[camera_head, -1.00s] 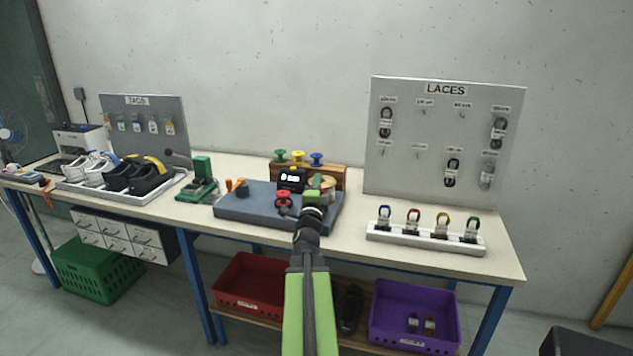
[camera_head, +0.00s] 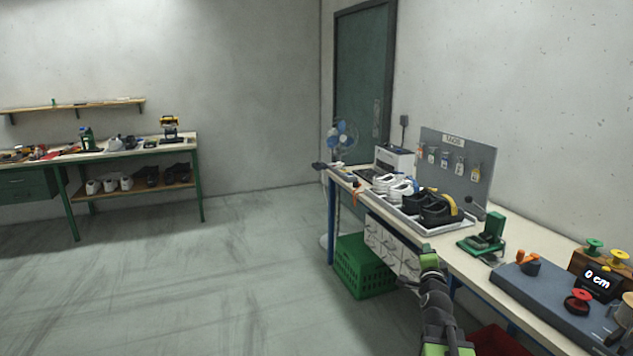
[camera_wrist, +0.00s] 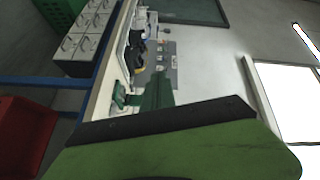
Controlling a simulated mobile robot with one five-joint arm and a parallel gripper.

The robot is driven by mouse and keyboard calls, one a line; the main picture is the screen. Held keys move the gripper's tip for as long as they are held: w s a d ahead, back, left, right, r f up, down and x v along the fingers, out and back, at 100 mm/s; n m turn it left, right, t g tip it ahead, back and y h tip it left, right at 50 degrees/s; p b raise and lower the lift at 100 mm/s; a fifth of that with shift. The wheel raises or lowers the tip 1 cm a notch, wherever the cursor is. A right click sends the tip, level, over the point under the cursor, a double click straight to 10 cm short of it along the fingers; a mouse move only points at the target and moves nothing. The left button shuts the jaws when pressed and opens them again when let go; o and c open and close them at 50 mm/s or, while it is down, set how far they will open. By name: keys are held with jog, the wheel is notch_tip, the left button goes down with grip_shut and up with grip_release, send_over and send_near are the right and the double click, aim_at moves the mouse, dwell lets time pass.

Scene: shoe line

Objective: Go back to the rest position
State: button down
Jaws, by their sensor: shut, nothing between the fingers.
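My gripper (camera_head: 430,262) shows low in the head view, at the end of my dark and green arm. It is shut and empty. It is in front of the workbench (camera_head: 470,270), overlapping the small white drawers (camera_head: 388,248) in the picture. In the wrist view a large green part of mine with a dark edge fills the bottom, and the bench appears turned on its side.
A tray (camera_head: 400,212) of white and black shoes stands on the bench, with a green device (camera_head: 486,238) and a blue-grey pad (camera_head: 545,300) nearer. A green crate (camera_head: 362,268) is on the floor. A second bench (camera_head: 130,155) stands far left. The floor between is clear.

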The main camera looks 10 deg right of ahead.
jog(key=a+f+n+g+y+p, duration=0.1)
jog(key=a+f+n+g+y, duration=0.4)
jog(key=a, duration=0.9)
jog(key=a+f+n+g+y+p, duration=0.1)
jog(key=a+f+n+y, duration=0.2)
jog(key=a+f+n, duration=0.75)
jog(key=s+a+f+n+g, duration=0.1)
jog(key=s+g, duration=0.4)
jog(key=s, duration=0.5)
jog(key=s+a+f+n+g+h, duration=0.1)
jog(key=s+a+f+n+g, duration=0.1)
jog(key=s, duration=0.8)
notch_tip(320, 180, down, 3)
jog(key=a+g, duration=0.1)
jog(key=g, duration=0.2)
jog(key=shift+r+g+h, duration=0.2)
jog(key=shift+g+h, duration=0.1)
jog(key=shift+g, duration=0.1)
